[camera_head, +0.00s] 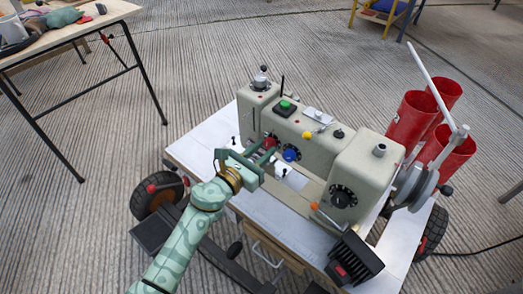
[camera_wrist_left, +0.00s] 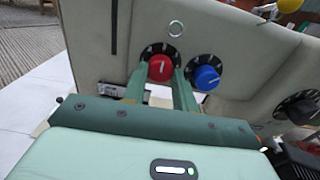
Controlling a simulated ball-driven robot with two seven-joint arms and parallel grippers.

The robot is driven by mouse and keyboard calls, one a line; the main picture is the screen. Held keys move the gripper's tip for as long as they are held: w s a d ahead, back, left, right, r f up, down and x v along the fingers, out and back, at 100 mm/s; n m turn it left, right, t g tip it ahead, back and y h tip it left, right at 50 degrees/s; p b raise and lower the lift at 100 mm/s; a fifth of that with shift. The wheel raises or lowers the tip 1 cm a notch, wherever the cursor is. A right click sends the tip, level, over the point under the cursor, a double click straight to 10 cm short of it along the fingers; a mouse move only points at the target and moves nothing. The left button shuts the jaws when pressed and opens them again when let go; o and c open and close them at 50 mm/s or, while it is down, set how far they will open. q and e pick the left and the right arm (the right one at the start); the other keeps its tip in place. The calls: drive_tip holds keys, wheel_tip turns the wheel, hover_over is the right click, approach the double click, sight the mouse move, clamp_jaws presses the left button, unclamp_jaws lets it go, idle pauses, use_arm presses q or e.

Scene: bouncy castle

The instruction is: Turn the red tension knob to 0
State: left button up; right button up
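The red tension knob (camera_wrist_left: 160,68) sits on a black dial with white marks on the front of the beige sewing machine (camera_head: 310,140). Its white pointer line looks close to upright; the dial numbers are too small to read. In the head view the red knob (camera_head: 270,143) shows just beyond my left gripper (camera_head: 265,158). In the wrist view the two green fingers of my left gripper (camera_wrist_left: 161,80) stand apart, one on each side of the knob. I see no clear contact with it. My right gripper is not in view.
A blue knob (camera_wrist_left: 206,77) on its own dial is close to the right of the right finger. A black dial (camera_head: 343,196) is further right. A table (camera_head: 60,45) with items stands at upper left.

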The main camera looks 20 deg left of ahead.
use_arm(q)
drive_tip(key=shift+c, duration=0.3)
drive_tip(key=n+p, duration=0.3)
drive_tip(key=n, duration=0.7)
drive_tip(key=n+p, duration=0.3)
drive_tip(key=n, duration=0.7)
drive_tip(key=shift+r, duration=0.1)
drive_tip(key=shift+n, duration=0.7)
drive_tip(key=n+p, duration=0.1)
drive_tip(key=n, duration=0.2)
drive_tip(key=shift+n+p, duration=0.3)
drive_tip(key=shift+n, duration=0.9)
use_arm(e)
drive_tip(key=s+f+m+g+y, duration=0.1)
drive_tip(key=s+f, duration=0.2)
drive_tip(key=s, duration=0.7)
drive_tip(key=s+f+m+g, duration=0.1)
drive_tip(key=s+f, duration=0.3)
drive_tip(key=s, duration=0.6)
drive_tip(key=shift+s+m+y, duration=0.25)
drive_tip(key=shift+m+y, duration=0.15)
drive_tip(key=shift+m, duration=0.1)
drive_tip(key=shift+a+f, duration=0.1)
use_arm(q)
drive_tip(key=shift+f, duration=0.2)
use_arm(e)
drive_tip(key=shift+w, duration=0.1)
